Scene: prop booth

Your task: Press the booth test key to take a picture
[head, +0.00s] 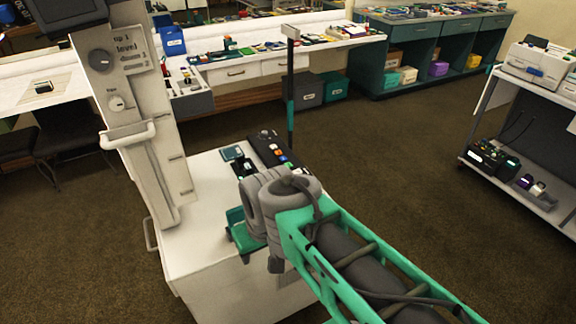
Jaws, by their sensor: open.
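A black control box (268,147) with several small coloured keys and knobs lies on the white cabinet top (195,232), just beyond my arm's joint. An orange key (278,152) shows on it. I cannot tell which key is the test key, and the near end of the box is hidden by my arm. My arm reaches in from the lower right over the cabinet.
A tall white panel (135,130) with knobs and a handle stands at the cabinet's left. A thin dark post (291,95) rises behind the control box. A shelf cart (545,125) with devices stands at right. Cluttered counters line the back. Brown carpet (400,150) between them is clear.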

